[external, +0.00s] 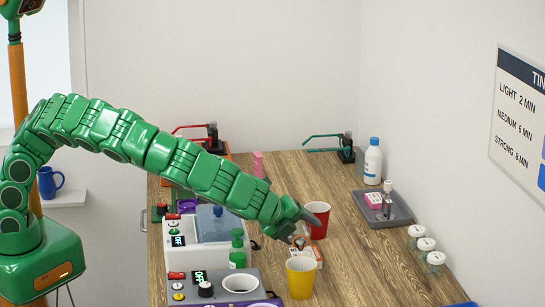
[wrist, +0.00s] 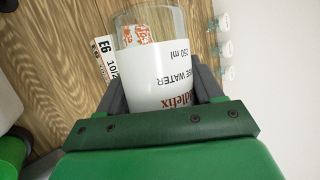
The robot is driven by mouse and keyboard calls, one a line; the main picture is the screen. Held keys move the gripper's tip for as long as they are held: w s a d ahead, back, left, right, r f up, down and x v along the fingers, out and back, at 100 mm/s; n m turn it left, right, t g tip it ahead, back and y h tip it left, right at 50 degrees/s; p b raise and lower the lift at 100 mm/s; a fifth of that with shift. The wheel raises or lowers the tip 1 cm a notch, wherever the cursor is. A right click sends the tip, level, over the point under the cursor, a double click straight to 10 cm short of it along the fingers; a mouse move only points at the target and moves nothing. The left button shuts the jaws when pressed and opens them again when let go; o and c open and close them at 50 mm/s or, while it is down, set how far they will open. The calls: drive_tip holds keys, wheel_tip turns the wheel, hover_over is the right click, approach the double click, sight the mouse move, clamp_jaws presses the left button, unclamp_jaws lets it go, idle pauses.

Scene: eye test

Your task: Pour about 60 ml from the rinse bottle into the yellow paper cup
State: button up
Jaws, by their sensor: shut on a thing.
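My gripper (external: 304,222) is shut on the rinse bottle (wrist: 160,88), a clear vessel with a white label reading "...SE WATER" and "250 ml". In the wrist view the bottle sits between both dark fingers, and its clear end shows orange marks. Its liquid level and tilt cannot be told. In the external view the bottle is hard to make out by the gripper. The yellow paper cup (external: 300,279) stands upright on the table, in front of and below my gripper. Its contents are not clear. It does not show in the wrist view.
A red cup (external: 319,213) stands just behind my gripper. A grey tray (external: 397,214) and white-lidded jars (external: 426,244) are to the right.

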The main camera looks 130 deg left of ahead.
drive_tip(key=shift+s+f+n+t+h, duration=0.1)
drive_tip(key=shift+f+n+t+h, duration=0.45)
drive_tip(key=shift+f+h, duration=0.25)
drive_tip(key=shift+s+a+r+n+t+h, duration=0.15)
drive_tip(key=shift+s+a+n+t+h, duration=0.15)
drive_tip(key=shift+h, duration=0.2)
drive_tip(key=shift+w+d, duration=0.1)
drive_tip(key=shift+w, duration=0.05)
drive_tip(key=shift+w+d+n+t+h, duration=0.15)
drive_tip(key=shift+d+n+t+h, duration=0.15)
drive_tip(key=shift+t+h, duration=0.25)
idle(0.7)
drive_tip(key=shift+w+d+h, duration=0.1)
drive_tip(key=shift+d+h, duration=0.05)
drive_tip(key=shift+h, duration=0.1)
drive_tip(key=shift+d+f, duration=0.1)
drive_tip(key=shift+f, duration=0.2)
drive_tip(key=shift+w+d+f+n+t+h, duration=0.2)
drive_tip(key=shift+n+t+h, duration=0.1)
drive_tip(key=shift+t, duration=0.1)
drive_tip(key=shift+w+d+r+n+t+h, duration=0.3)
drive_tip(key=shift+d+t+h, duration=0.1)
drive_tip(key=shift+h, duration=0.2)
